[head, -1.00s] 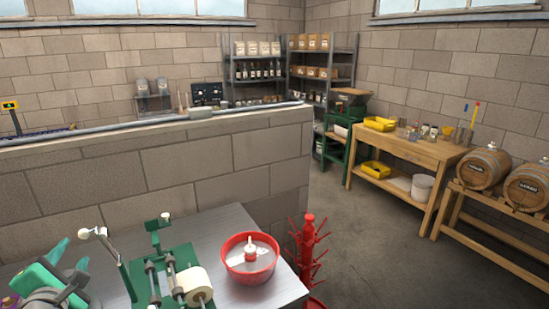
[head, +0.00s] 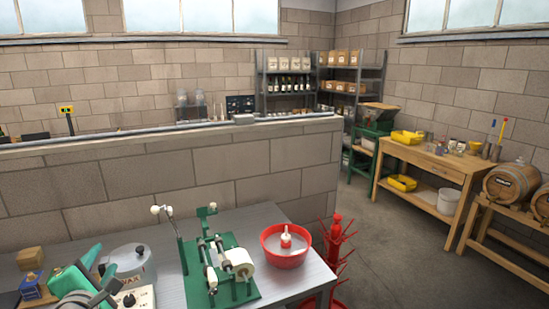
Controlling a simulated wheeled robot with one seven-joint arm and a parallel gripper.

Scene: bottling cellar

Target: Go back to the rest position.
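My gripper (head: 100,272) shows at the lower left of the head view, with teal fingers on a grey body. Its fingers look apart, with nothing seen between them. It is in front of a grey wax pot (head: 131,262) and hides part of it. The rest of my arm is cut off by the bottom edge. No mark of a rest position is visible.
The metal bench (head: 190,226) bears a green hand-cranked machine with a white roll (head: 238,262), a red bowl (head: 286,256) and a brown block (head: 30,258). A red bottle tree (head: 334,245) stands beyond the bench's right end. A block wall (head: 130,178) runs behind. Floor (head: 400,245) is clear at right.

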